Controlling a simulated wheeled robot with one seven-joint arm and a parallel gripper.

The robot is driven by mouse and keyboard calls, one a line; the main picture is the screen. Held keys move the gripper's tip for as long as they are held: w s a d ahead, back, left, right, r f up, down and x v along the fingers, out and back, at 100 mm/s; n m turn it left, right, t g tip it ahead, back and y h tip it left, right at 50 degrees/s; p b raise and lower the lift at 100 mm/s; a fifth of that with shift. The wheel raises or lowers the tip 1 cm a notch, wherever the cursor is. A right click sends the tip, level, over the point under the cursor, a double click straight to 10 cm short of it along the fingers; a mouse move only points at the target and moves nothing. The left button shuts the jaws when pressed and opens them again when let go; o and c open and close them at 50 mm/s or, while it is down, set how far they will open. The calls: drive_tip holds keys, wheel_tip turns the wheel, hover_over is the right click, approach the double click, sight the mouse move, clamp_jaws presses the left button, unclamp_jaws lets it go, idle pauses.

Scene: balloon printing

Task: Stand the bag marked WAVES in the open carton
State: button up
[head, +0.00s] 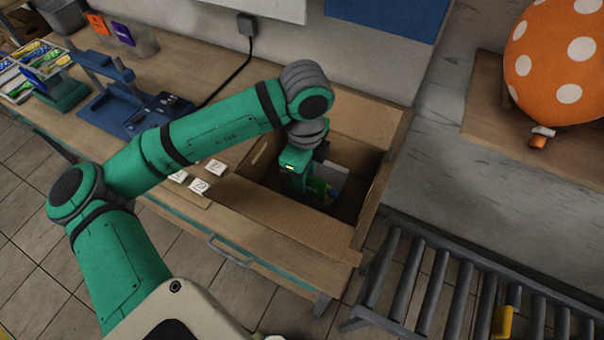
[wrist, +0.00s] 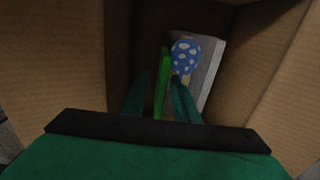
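The open carton (head: 300,222) stands on the bench with its flaps spread; its walls also surround the wrist view (wrist: 60,60). My gripper (wrist: 160,75) reaches down inside it, fingers apart. A thin green bag (wrist: 162,85) stands nearly edge-on between the fingers, with a visible gap on its left side. The green bag (head: 319,190) also shows beside my gripper in the head view. No lettering is readable, so I cannot confirm the WAVES mark. Beside it in the carton is a pale item (wrist: 208,70) with a blue, white-dotted balloon shape (wrist: 185,55).
White cards (head: 207,177) lie left of the carton. A blue fixture (head: 125,108) and a rack of colourful bags (head: 32,70) stand farther left. A roller conveyor (head: 440,280) lies at right. An orange dotted balloon (head: 556,65) is at upper right.

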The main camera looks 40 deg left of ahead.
drive_tip(key=shift+w+d+r, duration=0.1)
drive_tip(key=shift+d, duration=0.05)
wheel_tip(320, 180, up, 12)
idle(0.5)
idle(0.5)
